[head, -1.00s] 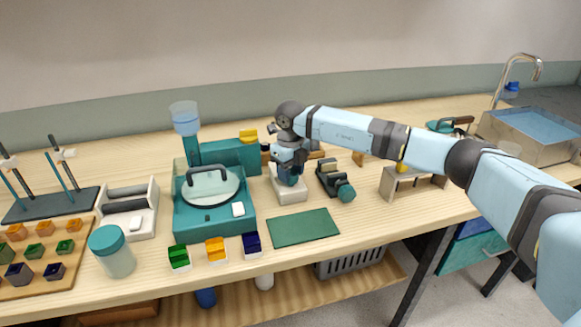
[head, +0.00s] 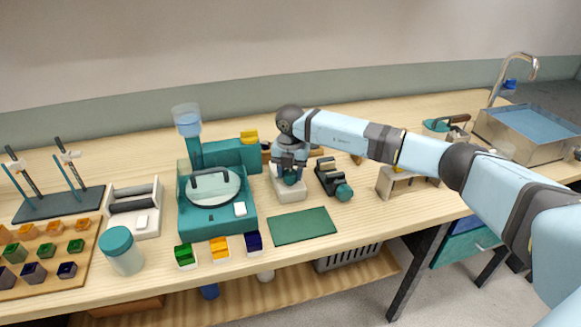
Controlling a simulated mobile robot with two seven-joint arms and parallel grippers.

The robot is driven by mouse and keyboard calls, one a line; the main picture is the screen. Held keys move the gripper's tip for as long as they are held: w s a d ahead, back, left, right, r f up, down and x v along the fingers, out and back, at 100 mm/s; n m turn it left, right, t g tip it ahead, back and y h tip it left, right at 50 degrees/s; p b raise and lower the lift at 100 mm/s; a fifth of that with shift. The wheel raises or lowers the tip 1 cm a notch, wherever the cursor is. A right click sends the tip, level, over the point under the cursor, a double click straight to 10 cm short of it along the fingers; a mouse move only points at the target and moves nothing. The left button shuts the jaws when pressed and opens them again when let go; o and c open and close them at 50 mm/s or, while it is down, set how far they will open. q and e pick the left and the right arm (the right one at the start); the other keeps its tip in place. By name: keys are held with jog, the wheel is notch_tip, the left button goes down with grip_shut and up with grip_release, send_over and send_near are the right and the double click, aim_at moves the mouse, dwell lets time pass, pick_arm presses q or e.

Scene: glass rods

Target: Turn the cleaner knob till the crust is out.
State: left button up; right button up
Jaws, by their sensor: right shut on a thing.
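The cleaner appears to be the small white-based device (head: 288,194) in the middle of the bench. Its teal knob (head: 291,178) is on top, partly covered by my fingers. My right gripper (head: 290,172) reaches down from above and is shut on the knob. The crust cannot be made out in this view. My left gripper is not in view.
A teal machine with a round lid (head: 215,205) stands just left, and a dark device with a teal knob (head: 335,182) just right. A green mat (head: 302,226) lies in front. Several small coloured bins and a lidded jar (head: 121,250) stand front left. A sink (head: 525,135) is far right.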

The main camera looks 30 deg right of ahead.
jog(key=shift+r+m+p, duration=0.1)
jog(key=shift+m+p, duration=0.35)
jog(key=shift+m, duration=0.45)
jog(key=m+p, duration=0.2)
jog(key=m, duration=0.1)
jog(key=shift+m, duration=0.4)
jog(key=m+p, duration=0.2)
jog(key=m, duration=0.1)
jog(key=shift+m, duration=0.3)
jog(key=m+p, duration=0.1)
jog(key=m, duration=0.1)
jog(key=shift+m+p, duration=0.3)
jog(key=shift+p, duration=0.1)
jog(key=m+p, duration=0.3)
jog(key=m, duration=0.2)
pick_arm(q)
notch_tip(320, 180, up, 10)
jog(key=p, duration=0.1)
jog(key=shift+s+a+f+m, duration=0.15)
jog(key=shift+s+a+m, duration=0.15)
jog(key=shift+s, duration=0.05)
pick_arm(e)
jog(key=shift+m, duration=0.7)
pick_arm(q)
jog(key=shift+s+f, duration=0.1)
